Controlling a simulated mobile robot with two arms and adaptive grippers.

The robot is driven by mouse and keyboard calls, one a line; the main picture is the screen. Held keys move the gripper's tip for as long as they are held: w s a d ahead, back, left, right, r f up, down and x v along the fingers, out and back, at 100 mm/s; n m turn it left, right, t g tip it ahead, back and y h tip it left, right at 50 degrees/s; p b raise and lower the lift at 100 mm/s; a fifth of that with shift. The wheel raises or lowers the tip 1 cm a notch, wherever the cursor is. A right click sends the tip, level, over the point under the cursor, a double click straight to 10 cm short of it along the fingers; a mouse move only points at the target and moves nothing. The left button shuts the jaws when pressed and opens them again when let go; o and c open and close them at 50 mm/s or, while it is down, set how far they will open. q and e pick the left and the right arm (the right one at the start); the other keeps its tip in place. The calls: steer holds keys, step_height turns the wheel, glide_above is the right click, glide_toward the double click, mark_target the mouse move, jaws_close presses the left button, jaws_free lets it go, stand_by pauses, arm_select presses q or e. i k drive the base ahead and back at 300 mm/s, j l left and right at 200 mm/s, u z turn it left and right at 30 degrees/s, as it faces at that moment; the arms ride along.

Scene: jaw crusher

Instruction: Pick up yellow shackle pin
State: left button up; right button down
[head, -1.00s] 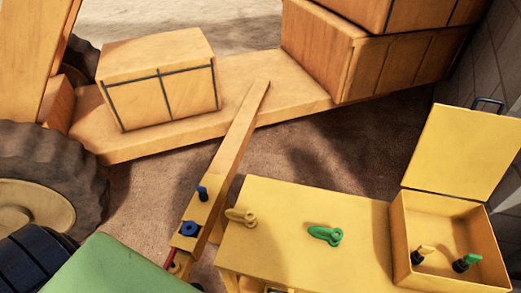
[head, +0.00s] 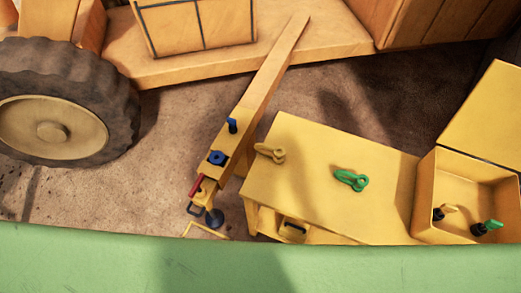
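The yellow shackle pin (head: 447,210) has a yellow head and a dark shank. It lies in the open yellow box (head: 427,192) at the right, near the box's left wall. A green-headed pin (head: 486,228) lies beside it to the right, apart from it. A yellow shackle (head: 270,152) and a green shackle (head: 351,180) lie on the yellow table top (head: 310,165) left of the box. Neither of my grippers is in view.
The box lid (head: 490,115) stands open behind it. A large wheel (head: 55,125) is at the left. The table top between the shackles is clear.

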mark_target(445, 208)
steer(key=z, duration=1.9)
